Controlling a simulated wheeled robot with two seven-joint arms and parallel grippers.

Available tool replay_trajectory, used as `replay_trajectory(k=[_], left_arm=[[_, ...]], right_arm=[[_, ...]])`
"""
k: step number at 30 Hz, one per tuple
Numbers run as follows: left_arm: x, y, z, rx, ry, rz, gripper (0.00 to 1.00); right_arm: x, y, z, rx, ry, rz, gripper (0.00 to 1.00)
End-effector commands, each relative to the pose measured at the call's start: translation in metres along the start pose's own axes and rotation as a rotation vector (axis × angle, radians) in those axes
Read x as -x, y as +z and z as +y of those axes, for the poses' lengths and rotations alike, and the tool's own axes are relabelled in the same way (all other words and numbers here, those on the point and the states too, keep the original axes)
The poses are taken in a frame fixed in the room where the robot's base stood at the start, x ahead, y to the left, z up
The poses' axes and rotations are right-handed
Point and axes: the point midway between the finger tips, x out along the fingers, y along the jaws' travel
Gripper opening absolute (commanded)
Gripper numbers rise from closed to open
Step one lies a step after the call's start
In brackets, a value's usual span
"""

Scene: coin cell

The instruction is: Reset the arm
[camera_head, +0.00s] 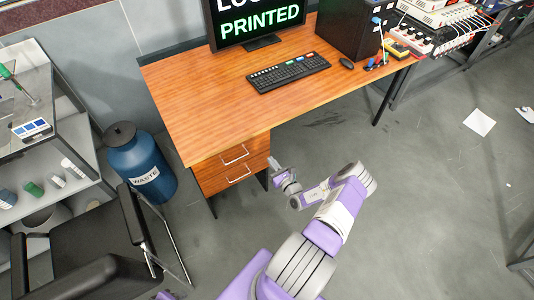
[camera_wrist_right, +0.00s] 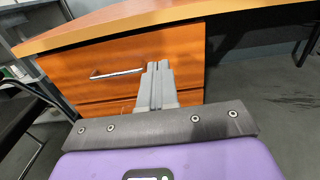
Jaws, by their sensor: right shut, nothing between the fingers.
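My right arm, purple and white, reaches from the bottom of the head view toward the front of the wooden desk (camera_head: 215,110). Its gripper (camera_head: 273,162) is near the desk's drawer unit (camera_head: 215,178), at the unit's right side in the head view. In the right wrist view the two grey fingers of the gripper (camera_wrist_right: 156,75) are together with nothing between them. They point at the wooden drawers (camera_wrist_right: 180,60), whose upper handle (camera_wrist_right: 117,73) shows left of the fingers. Both drawers look shut. My left gripper is not in view.
A monitor (camera_head: 262,20), a keyboard (camera_head: 289,72) and a black computer case (camera_head: 350,28) stand on the desk. A blue waste bin (camera_head: 140,168), a black chair (camera_head: 85,240) and a shelf (camera_head: 62,115) are at the left. The floor right of my arm is mostly clear.

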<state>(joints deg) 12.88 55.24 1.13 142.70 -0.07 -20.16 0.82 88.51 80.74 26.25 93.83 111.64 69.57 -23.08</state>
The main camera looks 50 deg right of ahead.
Motion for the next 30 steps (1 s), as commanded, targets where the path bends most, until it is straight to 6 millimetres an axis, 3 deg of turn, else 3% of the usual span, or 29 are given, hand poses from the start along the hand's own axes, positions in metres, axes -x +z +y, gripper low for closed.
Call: replay_trajectory(k=[11,14,17,20,23,26,27,30], left_arm=[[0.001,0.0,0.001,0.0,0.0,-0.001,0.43],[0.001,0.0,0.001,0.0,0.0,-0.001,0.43],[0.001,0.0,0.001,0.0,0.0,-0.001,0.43],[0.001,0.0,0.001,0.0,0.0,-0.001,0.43],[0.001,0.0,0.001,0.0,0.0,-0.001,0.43],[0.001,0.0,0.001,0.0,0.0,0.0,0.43],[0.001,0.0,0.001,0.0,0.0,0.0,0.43],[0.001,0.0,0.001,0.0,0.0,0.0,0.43]], right_arm=[[0.008,-0.001,0.002,-0.001,0.004,0.001,0.0],[0.004,0.0,0.018,-0.002,0.057,0.009,0.0],[-0.002,0.002,0.063,0.001,0.203,0.035,0.0],[0.001,0.004,0.132,0.019,0.438,0.078,0.0],[0.021,0.005,0.207,0.068,0.717,0.134,0.0],[0.06,0.005,0.274,0.155,1.012,0.191,0.0],[0.081,0.004,0.298,0.206,1.137,0.213,0.0],[0.141,0.001,0.342,0.388,1.465,0.259,0.0]])
